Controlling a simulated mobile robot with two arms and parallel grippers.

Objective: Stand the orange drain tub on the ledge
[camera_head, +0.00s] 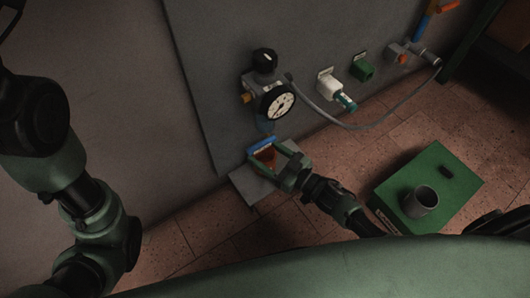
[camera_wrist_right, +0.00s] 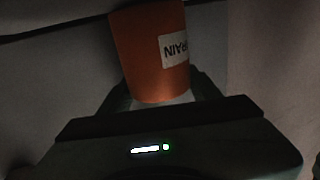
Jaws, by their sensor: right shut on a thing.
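The orange drain tub (camera_wrist_right: 145,60) carries a white label that reads DRAIN, upside down in the right wrist view. In the head view the tub (camera_head: 266,158) is partly hidden by my right gripper. My right gripper (camera_head: 272,158) is shut on the tub, with a finger on each side of it. The grey ledge (camera_head: 246,188) juts from the foot of the grey wall panel, and the tub is over it. I cannot tell whether the tub touches the ledge. My left arm is at the left of the head view; its gripper is not in view.
A round gauge (camera_head: 279,102) with a black knob (camera_head: 264,60) is on the panel above the tub. A white fitting (camera_head: 329,88), a green block (camera_head: 362,70) and a grey hose (camera_head: 350,126) are to the right. A green box (camera_head: 452,183) with a grey cup (camera_head: 420,201) stands on the tiled floor.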

